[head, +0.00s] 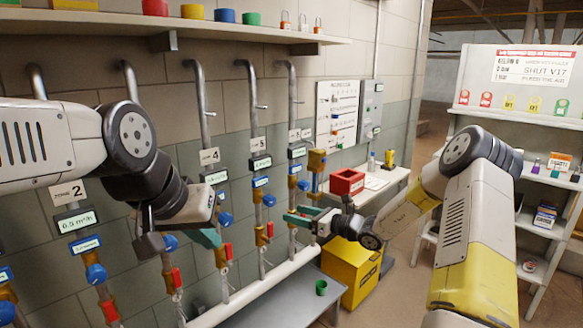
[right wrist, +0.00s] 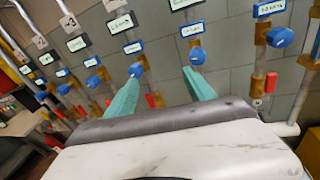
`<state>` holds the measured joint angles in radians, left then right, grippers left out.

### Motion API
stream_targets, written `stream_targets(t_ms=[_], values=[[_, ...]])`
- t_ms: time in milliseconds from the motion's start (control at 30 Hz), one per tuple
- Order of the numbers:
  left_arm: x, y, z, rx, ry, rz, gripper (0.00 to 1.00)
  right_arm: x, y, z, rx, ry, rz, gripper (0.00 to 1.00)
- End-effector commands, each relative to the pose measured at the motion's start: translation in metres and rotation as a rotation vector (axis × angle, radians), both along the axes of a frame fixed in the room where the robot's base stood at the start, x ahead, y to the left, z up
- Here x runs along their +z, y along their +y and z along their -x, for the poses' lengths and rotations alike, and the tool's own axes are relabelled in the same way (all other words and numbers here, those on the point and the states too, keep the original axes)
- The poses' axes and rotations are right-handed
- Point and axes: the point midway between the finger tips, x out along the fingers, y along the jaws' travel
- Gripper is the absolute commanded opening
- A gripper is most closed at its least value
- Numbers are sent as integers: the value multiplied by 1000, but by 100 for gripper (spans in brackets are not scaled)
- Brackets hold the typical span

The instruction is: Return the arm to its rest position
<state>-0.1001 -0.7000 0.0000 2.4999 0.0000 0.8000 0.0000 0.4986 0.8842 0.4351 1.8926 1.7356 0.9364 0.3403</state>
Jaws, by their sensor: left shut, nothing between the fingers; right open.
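My left arm (head: 50,142) reaches in from the left in the head view. Its gripper (head: 207,238) has teal fingers that are shut and empty, in front of the wall pipes; part of it is hidden by its own wrist. My right arm (head: 470,235), white and yellow, comes up from the lower right and bends back toward the pipes. Its gripper (head: 298,217) is open, its teal fingers apart. In the right wrist view the fingers of this gripper (right wrist: 163,92) point at the pipes with nothing held between them.
Vertical pipes with blue valve knobs (head: 225,218) and red handles (head: 176,278) line the wall. A red bin (head: 347,181) sits on a counter. White shelves (head: 530,182) stand at right.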

Motion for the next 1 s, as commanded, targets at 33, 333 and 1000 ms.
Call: stream_targets(t_ms=[33, 333, 1000], values=[[0, 0, 0, 0, 0, 0, 0, 10, 6, 8, 36, -34, 41, 63], [0, 0, 0, 0, 0, 0, 0, 66, 35, 87, 333, -307, 390, 63], [0, 0, 0, 0, 0, 0, 0, 153, -53, 314, 1059, -1122, 1492, 63]])
